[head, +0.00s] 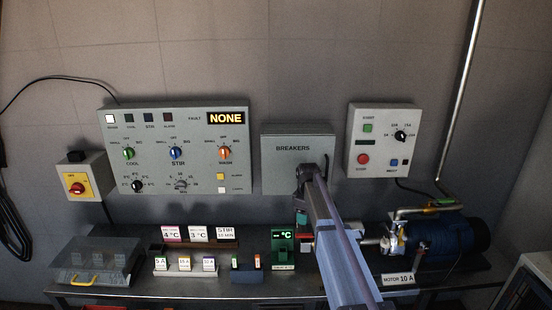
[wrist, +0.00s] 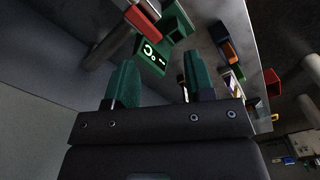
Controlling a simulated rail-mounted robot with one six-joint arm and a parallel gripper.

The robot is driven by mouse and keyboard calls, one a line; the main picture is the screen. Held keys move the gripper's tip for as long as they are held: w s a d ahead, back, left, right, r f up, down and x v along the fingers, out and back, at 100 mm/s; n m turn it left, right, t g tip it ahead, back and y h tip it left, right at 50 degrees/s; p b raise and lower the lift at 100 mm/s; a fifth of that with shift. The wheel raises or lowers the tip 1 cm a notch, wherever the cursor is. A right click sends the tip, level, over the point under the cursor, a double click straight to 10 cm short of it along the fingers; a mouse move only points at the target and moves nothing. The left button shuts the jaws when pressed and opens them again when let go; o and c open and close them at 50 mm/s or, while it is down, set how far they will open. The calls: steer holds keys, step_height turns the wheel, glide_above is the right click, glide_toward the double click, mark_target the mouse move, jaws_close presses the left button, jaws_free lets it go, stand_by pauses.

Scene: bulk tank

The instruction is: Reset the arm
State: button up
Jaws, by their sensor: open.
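My gripper (wrist: 158,66) shows in the wrist view as two green fingers spread apart, with nothing between them. The green °C display unit (wrist: 152,55) is seen beyond the fingertips, apart from them. In the head view, my arm reaches up from the lower right, its dark upper joint in front of the grey breaker box (head: 283,180). The display unit (head: 283,245) stands on the bench just left of my arm. A small red item (head: 301,218) shows beside my arm; it is partly hidden.
The control panel (head: 210,115) is on the wall at left, with the red rotary switch (head: 76,187) beside it. The start/stop box (head: 381,145) is at right. The blue motor (head: 465,235) and pipework stand right of my arm. Labelled blocks (head: 185,264) line the bench (head: 225,292).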

steer(key=s+m, duration=1.1)
steer(key=s, duration=2.6)
steer(key=shift+d+m, duration=0.4)
steer(key=shift+r, duration=0.1)
